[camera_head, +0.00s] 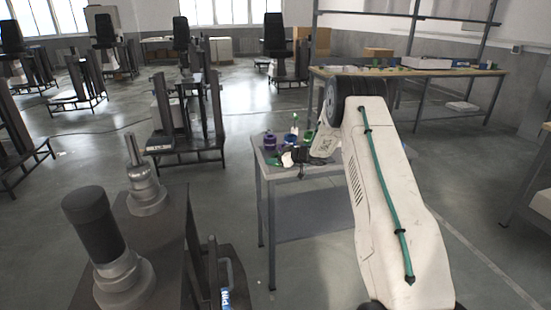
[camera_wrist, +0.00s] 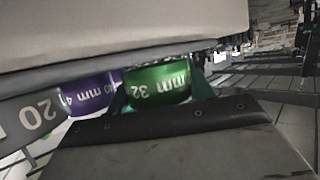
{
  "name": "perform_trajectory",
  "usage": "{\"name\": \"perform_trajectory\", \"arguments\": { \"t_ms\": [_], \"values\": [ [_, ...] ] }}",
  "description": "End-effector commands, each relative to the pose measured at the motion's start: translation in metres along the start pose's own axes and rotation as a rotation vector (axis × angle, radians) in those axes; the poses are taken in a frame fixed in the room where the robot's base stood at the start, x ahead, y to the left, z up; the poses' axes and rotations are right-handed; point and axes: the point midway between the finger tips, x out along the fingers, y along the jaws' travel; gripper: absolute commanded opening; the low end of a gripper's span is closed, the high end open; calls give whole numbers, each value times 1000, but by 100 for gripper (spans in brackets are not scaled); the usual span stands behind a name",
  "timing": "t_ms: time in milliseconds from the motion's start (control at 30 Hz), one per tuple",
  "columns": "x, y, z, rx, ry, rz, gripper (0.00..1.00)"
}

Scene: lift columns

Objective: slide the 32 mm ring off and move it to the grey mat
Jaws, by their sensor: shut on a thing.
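The green ring marked 32 mm (camera_wrist: 158,84) shows in the middle of the wrist view, its lettering upside down. My gripper (camera_wrist: 165,95) is shut on it, with one pale finger above and one dark-edged finger below. In the head view my gripper (camera_head: 293,157) is low over a small grey table (camera_head: 265,172), and the ring in it is too small to make out. A purple ring marked 40 mm (camera_wrist: 88,93) is just left of the green one. I cannot make out the grey mat. Whether the ring is still around a post is hidden.
A purple piece (camera_head: 270,141), a small bottle (camera_head: 294,124) and a green piece (camera_head: 308,136) stand on the table near my gripper. A grey part marked 20 (camera_wrist: 36,117) lies left in the wrist view. A long workbench (camera_head: 420,73) stands behind.

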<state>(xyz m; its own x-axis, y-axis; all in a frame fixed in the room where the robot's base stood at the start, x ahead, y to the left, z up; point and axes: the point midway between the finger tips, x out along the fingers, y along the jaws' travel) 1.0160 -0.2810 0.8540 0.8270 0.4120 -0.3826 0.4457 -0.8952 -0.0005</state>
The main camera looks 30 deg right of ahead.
Motion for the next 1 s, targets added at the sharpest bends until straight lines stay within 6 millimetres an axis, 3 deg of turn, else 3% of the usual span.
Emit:
{"name": "perform_trajectory", "arguments": {
  "t_ms": [67,100,167,533,1000],
  "values": [
    [0,0,-1,-1,1,0,24],
    [0,0,-1,-1,1,0,60],
    [0,0,-1,0,1,0,77],
    [-6,1,0,0,0,1,77],
    [-74,1,-1,0,1,1,77]
  ]
}}
